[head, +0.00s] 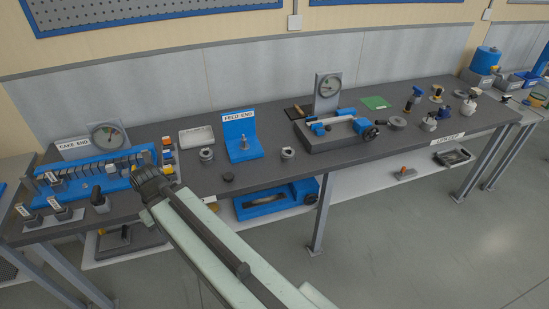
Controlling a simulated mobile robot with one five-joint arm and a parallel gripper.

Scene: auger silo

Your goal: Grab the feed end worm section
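A blue L-shaped stand labelled FEED END (237,127) stands on the dark workbench (200,178), left of the middle. A small metallic upright piece (243,143) stands on its base. A grey ring-shaped metal part (206,155) sits left of the stand, and a similar one (288,153) sits to its right. I cannot tell from this view which part is the feed end worm section. My gripper (150,180) is at the end of my pale arm, over the bench left of the stand and apart from it. Its fingers are too small and dark to read.
A blue rack (95,177) with a row of metal parts and a CAKE END label (73,145) is at the left. A dark disc (228,177) lies in front of the stand. A grey and blue vise-like fixture (340,132) stands to the right. Open floor (420,240) lies in front.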

